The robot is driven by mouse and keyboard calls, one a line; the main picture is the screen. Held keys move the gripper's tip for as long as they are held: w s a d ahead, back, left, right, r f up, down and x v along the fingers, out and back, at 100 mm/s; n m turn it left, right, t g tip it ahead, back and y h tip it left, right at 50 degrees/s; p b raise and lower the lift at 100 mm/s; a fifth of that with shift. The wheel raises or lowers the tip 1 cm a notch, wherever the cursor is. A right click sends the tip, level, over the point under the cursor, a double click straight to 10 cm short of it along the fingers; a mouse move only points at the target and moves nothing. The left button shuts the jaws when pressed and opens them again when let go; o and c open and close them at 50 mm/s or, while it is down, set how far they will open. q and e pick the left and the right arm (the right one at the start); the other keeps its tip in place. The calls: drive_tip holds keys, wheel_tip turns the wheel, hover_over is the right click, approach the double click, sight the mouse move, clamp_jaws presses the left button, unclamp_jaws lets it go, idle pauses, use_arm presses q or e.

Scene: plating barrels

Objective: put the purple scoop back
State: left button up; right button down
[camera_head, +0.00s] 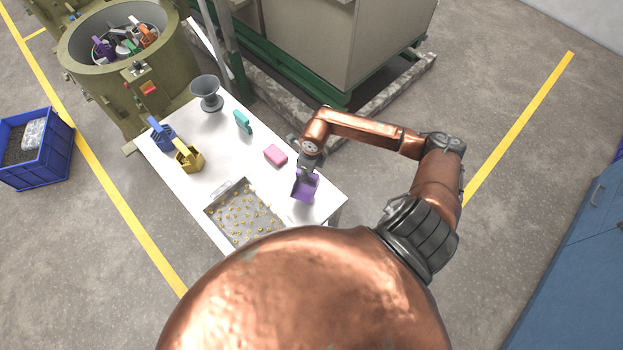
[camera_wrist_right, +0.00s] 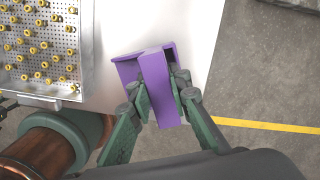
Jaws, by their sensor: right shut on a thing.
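The purple scoop (camera_head: 305,187) is at the near right end of the white table, its open pan showing from above. My right gripper (camera_head: 307,169) is shut on it; in the right wrist view the green fingers (camera_wrist_right: 156,95) press on both sides of the purple scoop's handle (camera_wrist_right: 157,80). I cannot tell whether the scoop touches the table. A blue scoop (camera_head: 162,137) and a yellow scoop (camera_head: 188,158) stand at the table's left side.
The white table (camera_head: 225,150) also holds a grey funnel (camera_head: 207,91), a teal item (camera_head: 243,123), a pink block (camera_head: 276,155) and a tray (camera_head: 215,208) of yellow pieces. An olive drum (camera_head: 95,78) with coloured tools, one purple, stands behind. A blue crate (camera_head: 52,165) lies left.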

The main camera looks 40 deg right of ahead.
sight(311, 183)
drive_tip(key=shift+s+d+f, duration=0.2)
drive_tip(key=shift+d+f, duration=0.2)
drive_tip(key=shift+f, duration=0.1)
drive_tip(key=shift+s+d+f, duration=0.15)
drive_tip(key=shift+d+f, duration=0.25)
drive_tip(key=shift+f, duration=0.1)
wheel_tip(311, 183, down, 3)
drive_tip(key=shift+s+d+f+p, duration=0.1)
drive_tip(key=shift+s+d+p, duration=0.05)
drive_tip(key=shift+p, duration=0.5)
drive_tip(key=shift+f, duration=0.2)
drive_tip(key=shift+f, duration=0.2)
drive_tip(key=c, duration=1.8)
unclamp_jaws()
drive_tip(key=shift+r, duration=0.1)
